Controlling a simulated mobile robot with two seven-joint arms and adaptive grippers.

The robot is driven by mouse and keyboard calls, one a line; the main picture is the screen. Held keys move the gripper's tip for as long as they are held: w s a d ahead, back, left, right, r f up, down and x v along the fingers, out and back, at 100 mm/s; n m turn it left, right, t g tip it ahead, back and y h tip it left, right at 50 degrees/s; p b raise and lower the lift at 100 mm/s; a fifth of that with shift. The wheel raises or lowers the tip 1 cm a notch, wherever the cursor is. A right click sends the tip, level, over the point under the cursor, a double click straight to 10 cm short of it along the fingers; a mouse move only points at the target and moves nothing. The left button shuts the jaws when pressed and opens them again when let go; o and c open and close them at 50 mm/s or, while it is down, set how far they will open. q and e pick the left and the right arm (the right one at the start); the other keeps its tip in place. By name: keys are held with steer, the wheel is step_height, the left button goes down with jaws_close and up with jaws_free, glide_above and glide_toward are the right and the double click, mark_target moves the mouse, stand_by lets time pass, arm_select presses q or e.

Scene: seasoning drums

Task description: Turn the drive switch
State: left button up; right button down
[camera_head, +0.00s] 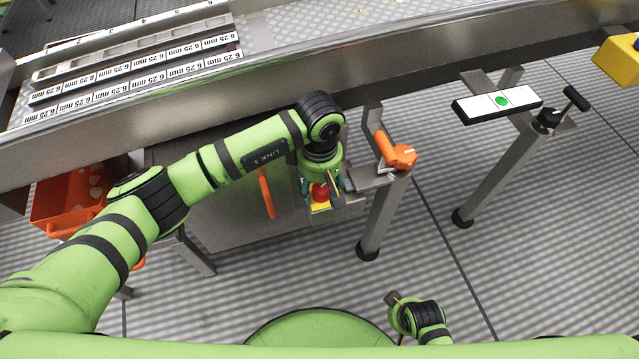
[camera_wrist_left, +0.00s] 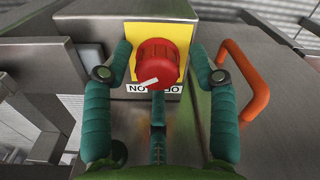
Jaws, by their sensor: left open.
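A red knob (camera_wrist_left: 158,62) with a small white mark sits on a yellow plate (camera_wrist_left: 182,36) with partly hidden black lettering below it. The plate is on a grey metal box (camera_wrist_left: 225,62). In the head view the red knob (camera_head: 320,193) shows only partly, beneath my left wrist. My left gripper (camera_head: 319,186) is open, with one teal finger on each side of the knob; I cannot tell if they touch it. My right gripper (camera_head: 393,299) shows small at the bottom of the head view, and its jaws are unclear.
An orange handle (camera_wrist_left: 248,80) stands beside the knob's box. An orange lever (camera_head: 400,154) is on the conveyor frame to the right. A white panel with a green button (camera_head: 503,101) and a yellow box (camera_head: 618,60) are farther right. An orange bin (camera_head: 70,195) is left.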

arm_select(q)
steer(key=shift+c, duration=0.4)
steer(key=c, duration=1)
